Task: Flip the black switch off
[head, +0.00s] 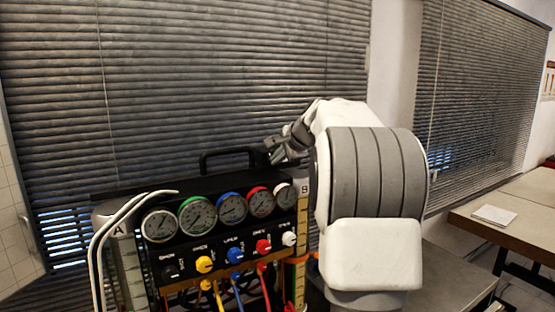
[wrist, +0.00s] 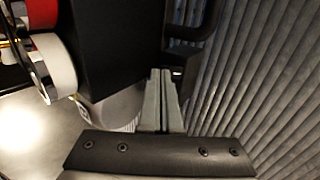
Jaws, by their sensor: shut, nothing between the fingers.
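The gauge rig is a black box (head: 130,216) with a row of coloured knobs on its front. The black switch (head: 170,271) is the leftmost knob, dark against the dark panel, so its setting is hard to make out. My gripper (head: 277,154) is above the right end of the rig, near the black carry handle (head: 205,160), well to the right of the black switch. In the wrist view my gripper (wrist: 161,72) is shut with its fingers together and empty, beside the end of the box. The black switch does not show there.
Yellow (head: 204,264), blue (head: 235,255), red (head: 263,246) and white (head: 289,239) knobs sit right of the black switch, below several round gauges. White hoses (head: 97,250) arch past the left end. Blinds stand behind; a table (head: 525,215) is at right.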

